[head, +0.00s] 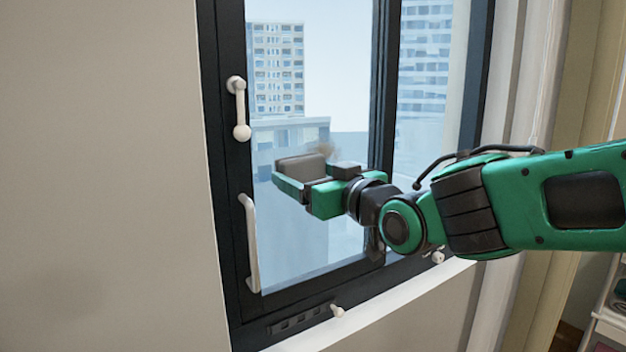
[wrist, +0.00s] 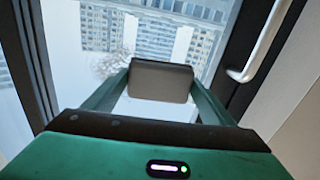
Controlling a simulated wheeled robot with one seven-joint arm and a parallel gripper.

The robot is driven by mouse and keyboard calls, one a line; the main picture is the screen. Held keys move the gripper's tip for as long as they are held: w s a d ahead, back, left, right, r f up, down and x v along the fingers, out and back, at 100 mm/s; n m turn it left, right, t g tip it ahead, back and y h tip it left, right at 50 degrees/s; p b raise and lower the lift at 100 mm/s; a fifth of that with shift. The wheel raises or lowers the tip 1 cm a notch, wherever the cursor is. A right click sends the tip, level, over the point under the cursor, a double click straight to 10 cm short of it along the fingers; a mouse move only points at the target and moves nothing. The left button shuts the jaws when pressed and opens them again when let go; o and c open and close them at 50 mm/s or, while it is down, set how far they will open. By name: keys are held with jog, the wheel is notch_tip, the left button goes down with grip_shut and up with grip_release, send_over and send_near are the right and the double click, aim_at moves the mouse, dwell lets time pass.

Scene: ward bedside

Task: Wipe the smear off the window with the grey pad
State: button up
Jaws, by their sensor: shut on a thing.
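My gripper (head: 303,184) is shut on the grey pad (head: 300,168) in front of the left window pane (head: 290,240). In the wrist view the pad (wrist: 161,81) sits between my two green fingers, with its broad face showing. The pad is close to the glass; I cannot tell whether it touches. A faint brownish smear (head: 325,150) shows on the pane just above and right of the pad in the head view. In the wrist view the smear (wrist: 108,64) is a brownish patch just left of the pad. Part of it may be hidden behind the pad and gripper.
The dark window frame (head: 222,200) borders the pane. A white lever handle (head: 239,108) and a long white pull handle (head: 250,243) stick out at its left. A small white knob (head: 337,310) is on the lower frame. A curtain (head: 545,80) hangs at the right.

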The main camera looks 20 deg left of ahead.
aim_at(321, 173)
jog(key=shift+w+a, duration=0.45)
jog(key=shift+a, duration=0.1)
jog(key=shift+w+d, duration=1.2)
jog(key=shift+d, duration=0.05)
jog(key=w+d, duration=0.4)
jog(key=w, duration=0.1)
jog(key=shift+w+d, duration=0.2)
jog(key=shift+w, duration=0.1)
jog(key=shift+s+a+r, duration=0.1)
jog(key=shift+s+a, duration=1.7)
jog(key=shift+s, duration=0.25)
jog(key=shift+s+a, duration=1.75)
jog(key=shift+s, duration=0.25)
